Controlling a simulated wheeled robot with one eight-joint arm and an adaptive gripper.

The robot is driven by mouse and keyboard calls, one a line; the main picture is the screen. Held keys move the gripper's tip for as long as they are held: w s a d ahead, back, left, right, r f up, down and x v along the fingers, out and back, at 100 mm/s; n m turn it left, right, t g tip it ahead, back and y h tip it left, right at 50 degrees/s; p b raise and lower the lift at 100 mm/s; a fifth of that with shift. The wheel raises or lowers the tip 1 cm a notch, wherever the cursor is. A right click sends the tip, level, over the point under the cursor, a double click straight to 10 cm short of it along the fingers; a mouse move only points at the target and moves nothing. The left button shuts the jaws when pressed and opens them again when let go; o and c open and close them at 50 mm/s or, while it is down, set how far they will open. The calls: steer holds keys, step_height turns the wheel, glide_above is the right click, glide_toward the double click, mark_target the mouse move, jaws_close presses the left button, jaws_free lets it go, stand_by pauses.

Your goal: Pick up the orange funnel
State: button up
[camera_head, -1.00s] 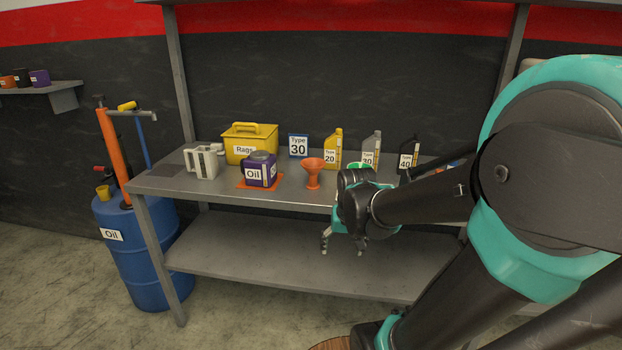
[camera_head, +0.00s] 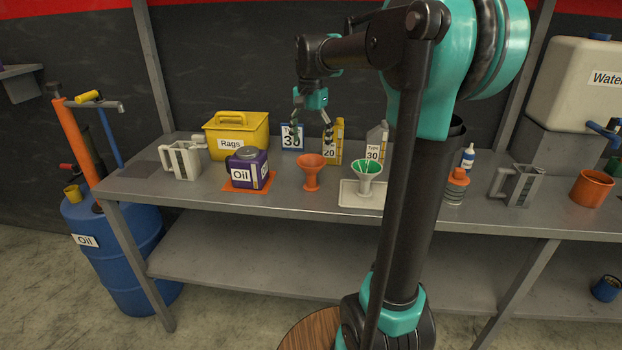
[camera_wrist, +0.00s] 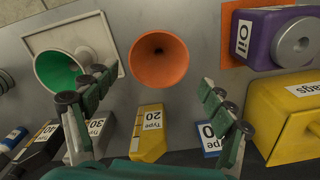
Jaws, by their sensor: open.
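The orange funnel (camera_head: 311,171) stands upright on the metal workbench, wide mouth up, between the purple oil can and a green-and-white funnel. In the wrist view the orange funnel (camera_wrist: 159,60) is seen from above, ahead of and between my spread fingers. My gripper (camera_head: 312,130) is open and empty, pointing down above the back part of the bench, higher than the funnel and apart from it. In the wrist view both fingers of my gripper (camera_wrist: 160,100) show, with nothing between the pads.
The purple oil can (camera_head: 247,168) sits left on an orange mat. The green-and-white funnel (camera_head: 366,178) stands right on a pale tray (camera_head: 350,198).

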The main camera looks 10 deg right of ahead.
mark_target(311, 174)
step_height(311, 174, down, 12)
steer(key=shift+s+r, duration=0.1)
steer(key=shift+r, duration=0.1)
stand_by(0.4)
steer(key=c, duration=1)
steer(key=shift+c, duration=0.2)
